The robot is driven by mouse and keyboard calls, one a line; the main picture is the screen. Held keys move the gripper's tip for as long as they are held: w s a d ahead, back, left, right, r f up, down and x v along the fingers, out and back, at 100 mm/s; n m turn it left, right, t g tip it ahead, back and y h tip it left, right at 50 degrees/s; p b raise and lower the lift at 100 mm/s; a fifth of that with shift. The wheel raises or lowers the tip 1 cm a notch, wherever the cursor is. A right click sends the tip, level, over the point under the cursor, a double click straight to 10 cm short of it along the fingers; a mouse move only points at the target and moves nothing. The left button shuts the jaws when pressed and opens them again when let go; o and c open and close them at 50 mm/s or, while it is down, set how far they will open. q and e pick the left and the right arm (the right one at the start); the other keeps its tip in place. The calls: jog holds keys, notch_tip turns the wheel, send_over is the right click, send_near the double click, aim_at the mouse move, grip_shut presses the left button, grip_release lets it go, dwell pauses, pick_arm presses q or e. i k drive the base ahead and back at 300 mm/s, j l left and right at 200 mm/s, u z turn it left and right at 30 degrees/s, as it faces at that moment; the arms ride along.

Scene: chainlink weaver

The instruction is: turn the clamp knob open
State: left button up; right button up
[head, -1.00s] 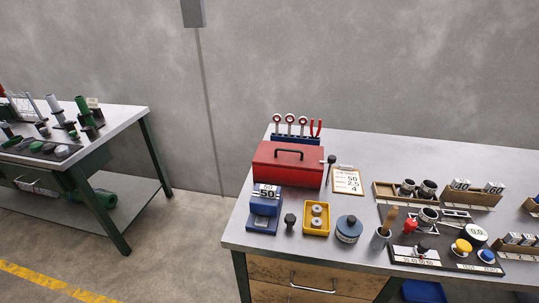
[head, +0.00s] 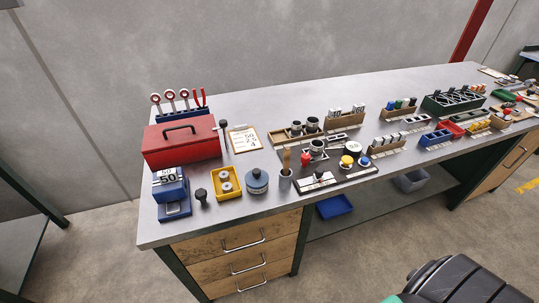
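A dark device plate (head: 345,180) lies near the front of the long workbench. It carries a red knob (head: 305,159), a yellow knob (head: 347,161), a blue knob (head: 364,161), a white-topped round part (head: 353,148) and a light scale plate (head: 319,178) with a small dark knob on it. I cannot tell which of these is the clamp knob, or how far it is turned. Neither of my grippers is in view.
The workbench (head: 275,110) also holds a red toolbox (head: 182,146), blue stand (head: 172,197), yellow tray (head: 227,182), blue round tin (head: 257,181) and brush cup (head: 286,178). Wooden racks (head: 345,121) and a green crate (head: 453,101) stand farther right. Drawers (head: 235,245) are below.

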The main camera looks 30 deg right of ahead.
aim_at(305, 157)
jog(key=z, duration=1.4)
jog(key=k+l, duration=0.05)
